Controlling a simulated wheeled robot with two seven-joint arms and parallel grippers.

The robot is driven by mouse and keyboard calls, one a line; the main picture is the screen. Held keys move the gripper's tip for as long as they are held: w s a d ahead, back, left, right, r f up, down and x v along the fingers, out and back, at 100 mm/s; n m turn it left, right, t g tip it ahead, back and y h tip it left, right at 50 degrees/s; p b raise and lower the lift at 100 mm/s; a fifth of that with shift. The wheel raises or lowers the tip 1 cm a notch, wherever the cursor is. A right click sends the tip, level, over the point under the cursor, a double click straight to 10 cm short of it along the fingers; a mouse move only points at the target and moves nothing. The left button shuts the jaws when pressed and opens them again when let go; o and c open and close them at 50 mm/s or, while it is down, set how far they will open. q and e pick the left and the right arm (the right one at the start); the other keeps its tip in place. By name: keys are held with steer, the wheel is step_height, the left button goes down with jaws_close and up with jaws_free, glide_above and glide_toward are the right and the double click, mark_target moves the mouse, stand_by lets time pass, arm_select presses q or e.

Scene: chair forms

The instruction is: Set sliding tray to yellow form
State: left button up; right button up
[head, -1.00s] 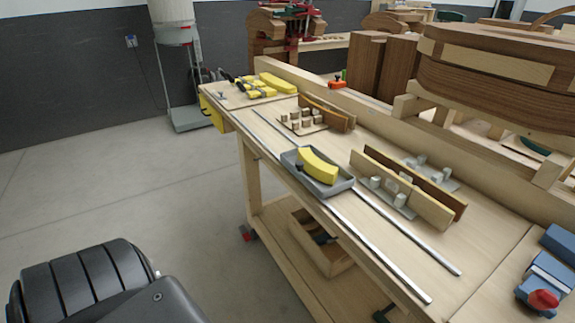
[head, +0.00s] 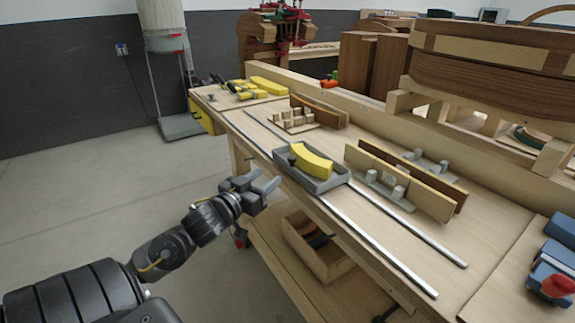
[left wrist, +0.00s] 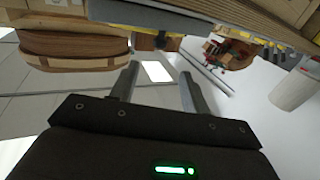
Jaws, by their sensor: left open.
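The grey sliding tray (head: 325,184) sits on two metal rails (head: 384,241) along the workbench. A curved yellow piece (head: 312,160) lies in it, with a dark knob at its left end. More yellow pieces (head: 266,85) lie at the bench's far left end; I cannot tell which is the yellow form. My left gripper (head: 272,187) is open and empty, left of the tray and apart from it, off the bench's front edge. Its two fingers (left wrist: 157,88) show spread in the left wrist view, with nothing between them. My right gripper is not in view.
Upright wooden boards with grey clamps (head: 402,182) stand right of the rails. A smaller board jig with wooden blocks (head: 296,119) stands farther back. A blue tool with a red knob (head: 556,286) is at right. An open wooden box (head: 318,250) sits on the lower shelf.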

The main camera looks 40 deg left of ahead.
mark_target(290, 158)
arm_select(q)
steer(key=w, duration=0.3)
steer(key=w+b, duration=0.1)
steer(key=w, duration=0.2)
steer(key=w+a+b, duration=0.1)
steer(key=w, duration=0.2)
steer(key=shift+w, duration=0.25)
steer(key=shift+w+b, duration=0.3)
steer(key=shift+w, duration=0.3)
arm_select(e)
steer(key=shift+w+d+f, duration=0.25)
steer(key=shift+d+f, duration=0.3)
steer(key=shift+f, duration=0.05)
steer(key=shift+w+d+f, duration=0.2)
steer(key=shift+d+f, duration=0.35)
arm_select(q)
steer(key=shift+c, duration=0.2)
steer(key=c, duration=0.7)
steer(key=shift+c, duration=1.3)
steer(key=shift+r, duration=0.1)
jaws_close()
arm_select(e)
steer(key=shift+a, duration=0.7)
